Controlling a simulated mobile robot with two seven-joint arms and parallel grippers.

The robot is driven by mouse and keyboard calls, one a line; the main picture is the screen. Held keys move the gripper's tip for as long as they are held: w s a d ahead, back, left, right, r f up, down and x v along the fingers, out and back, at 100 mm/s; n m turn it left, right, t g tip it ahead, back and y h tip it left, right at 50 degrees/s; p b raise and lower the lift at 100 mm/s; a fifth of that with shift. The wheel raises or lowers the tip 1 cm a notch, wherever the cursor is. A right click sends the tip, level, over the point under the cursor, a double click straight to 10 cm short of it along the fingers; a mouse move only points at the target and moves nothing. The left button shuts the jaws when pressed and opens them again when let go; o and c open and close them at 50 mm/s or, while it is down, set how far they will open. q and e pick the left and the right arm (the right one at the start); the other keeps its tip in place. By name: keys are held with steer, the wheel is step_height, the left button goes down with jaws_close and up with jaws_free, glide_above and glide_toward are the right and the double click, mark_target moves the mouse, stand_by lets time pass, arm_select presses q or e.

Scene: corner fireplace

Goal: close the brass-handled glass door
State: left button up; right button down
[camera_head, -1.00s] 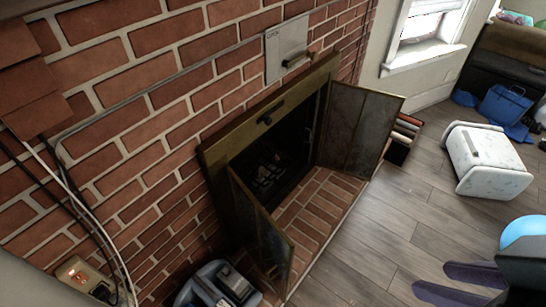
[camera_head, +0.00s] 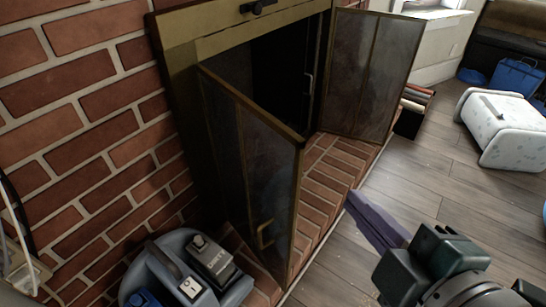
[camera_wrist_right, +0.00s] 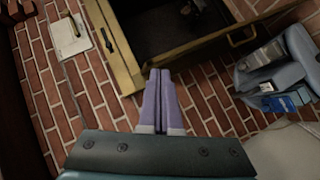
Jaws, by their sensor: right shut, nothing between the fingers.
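The brass-handled glass door (camera_head: 255,150) is the left leaf of the fireplace, framed in brass. It stands open, swung out over the brick hearth, with a brass handle (camera_head: 265,234) low near its outer edge. In the wrist view, a brass handle (camera_wrist_right: 241,38) shows at the upper right. My right gripper (camera_head: 360,204) has purple fingers, shut and empty, right of this door and apart from it in the head view. In the wrist view its fingertips (camera_wrist_right: 159,71) overlap the fireplace's brass frame in the picture; I cannot tell whether they touch. My left gripper is not in view.
The other glass door (camera_head: 362,75) also stands open at the right. A blue-grey caddy (camera_head: 160,272) with boxes sits on the floor near the left door's lower edge. A white stool (camera_head: 503,127) stands at right. Wooden floor between is mostly clear.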

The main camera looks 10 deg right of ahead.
mark_target(294, 220)
steer(key=a+f+n+t+y+b, duration=0.1)
steer(key=a+f+n+t+b, duration=0.15)
steer(key=f+b, duration=0.6)
steer(key=a+f+n+t+y+b, duration=0.1)
steer(key=a+f+n+y+b, duration=0.2)
steer(key=f+b, duration=0.55)
steer(key=shift+n+h, duration=0.4)
steer(key=shift+n, duration=0.05)
steer(key=shift+w+d+b, duration=0.2)
steer(key=shift+w+b, duration=0.45)
steer(key=shift+w, duration=2.05)
steer(key=shift+w+d+b, duration=0.2)
steer(key=shift+w+b, duration=0.45)
steer(key=shift+w, duration=2.05)
steer(key=shift+d, duration=0.1)
